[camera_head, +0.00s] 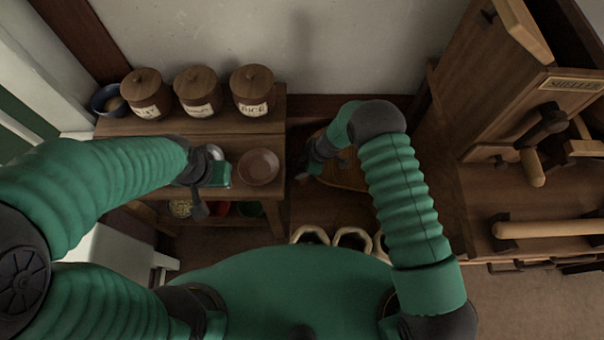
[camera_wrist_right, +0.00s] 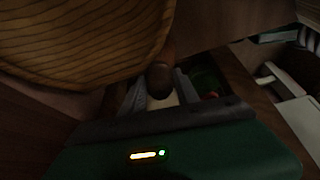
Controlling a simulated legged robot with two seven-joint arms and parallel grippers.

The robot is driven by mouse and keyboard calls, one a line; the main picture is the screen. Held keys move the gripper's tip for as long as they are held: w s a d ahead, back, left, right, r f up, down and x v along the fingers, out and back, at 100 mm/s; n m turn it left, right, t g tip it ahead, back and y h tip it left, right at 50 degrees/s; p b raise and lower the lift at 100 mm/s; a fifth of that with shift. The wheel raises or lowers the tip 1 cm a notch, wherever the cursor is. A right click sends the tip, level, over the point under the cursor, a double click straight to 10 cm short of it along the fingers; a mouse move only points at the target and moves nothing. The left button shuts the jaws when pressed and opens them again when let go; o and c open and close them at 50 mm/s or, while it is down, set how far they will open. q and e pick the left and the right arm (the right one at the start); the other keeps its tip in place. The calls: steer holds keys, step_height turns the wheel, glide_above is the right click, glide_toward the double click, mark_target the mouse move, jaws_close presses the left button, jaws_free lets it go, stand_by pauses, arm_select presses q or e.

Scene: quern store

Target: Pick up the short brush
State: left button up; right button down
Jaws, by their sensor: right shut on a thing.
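My right gripper (camera_head: 312,168) is low beside a round wooden top (camera_head: 345,172), right of the shelf. In the right wrist view a brown rounded handle end (camera_wrist_right: 160,80) sticks out past my gripper's dark edge. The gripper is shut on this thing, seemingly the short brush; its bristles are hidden. A striped wooden surface (camera_wrist_right: 80,35) fills the upper left of that view, close to the handle. My left gripper (camera_head: 200,208) is over the front of the shelf; its fingers are too small and dark to read.
Several lidded jars (camera_head: 252,92) and a dark blue bowl (camera_head: 108,100) stand on the upper shelf. A brown plate (camera_head: 259,166) lies on the lower step. Open sacks (camera_head: 352,240) stand on the floor in front. A large wooden machine (camera_head: 500,120) blocks the right side.

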arm_select(q)
steer(key=shift+a, duration=0.2)
arm_select(e)
steer(key=shift+a, duration=0.2)
arm_select(q)
steer(key=shift+d+r, duration=0.1)
arm_select(e)
steer(key=shift+s+d+r, duration=0.1)
steer(key=shift+s+r, duration=0.05)
steer(key=shift+r, duration=0.1)
arm_select(q)
steer(key=shift+p+v, duration=0.85)
steer(key=shift+p, duration=0.1)
arm_select(e)
steer(key=s+r, duration=0.3)
steer(key=s, duration=0.4)
steer(key=s+r, duration=0.4)
steer(key=s, duration=0.2)
steer(key=shift+s+r, duration=0.3)
steer(key=shift+s, duration=0.1)
